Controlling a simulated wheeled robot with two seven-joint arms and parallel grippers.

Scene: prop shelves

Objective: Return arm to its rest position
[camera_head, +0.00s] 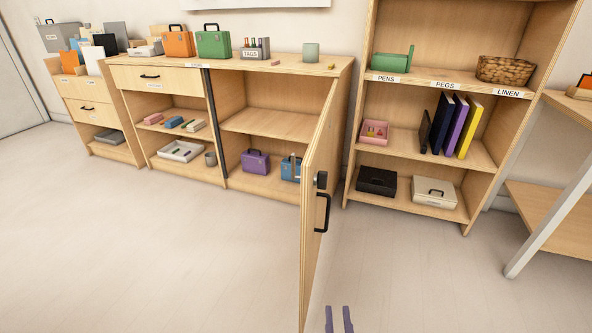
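The rest of this arm is out of view. The fingers are to the right of the open cabinet door (318,160) and below its black handle (322,212), not touching it in the picture.
The door juts out from the low cabinet (268,121), which holds a purple case (255,162) and a blue case (290,169). A tall shelf (417,207) stands right of it, and a table leg (545,227) at far right. The floor (150,250) is clear.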

